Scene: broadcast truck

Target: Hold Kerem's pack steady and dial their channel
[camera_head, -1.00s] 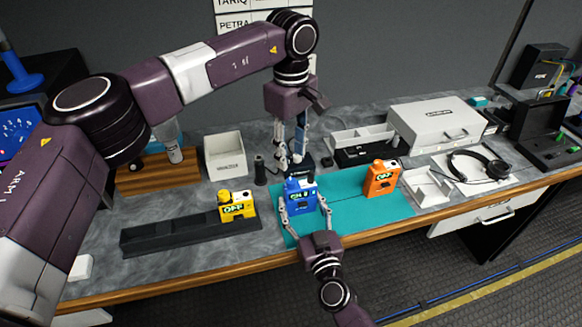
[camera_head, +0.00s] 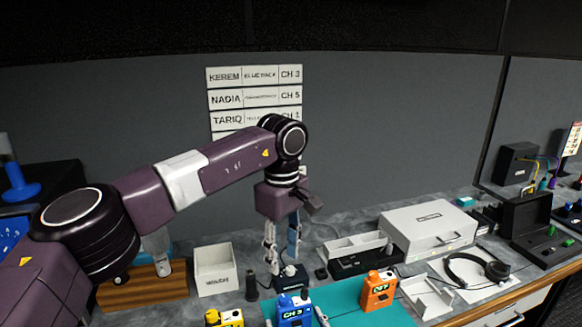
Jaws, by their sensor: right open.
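The blue pack (camera_head: 293,312) stands on the teal mat (camera_head: 345,307) at the bottom of the view, its lower part cut off. Its display appears to read CH 3. My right gripper (camera_head: 296,318) is mostly out of view; its open fingertips show on either side of the blue pack. My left gripper (camera_head: 282,264) points down just behind and above the pack. Its fingers look apart, but whether they touch anything is unclear. The wall chart (camera_head: 254,98) lists KEREM, BLUE PACK, CH 3, with NADIA at CH 5 and TARIQ below.
A yellow pack (camera_head: 224,317) is left of the blue one, an orange pack (camera_head: 378,291) right. Behind stand a white bin (camera_head: 216,271), a dark cylinder (camera_head: 251,287), a divided tray (camera_head: 352,247) and a white case (camera_head: 428,230). Headphones (camera_head: 478,270) lie right.

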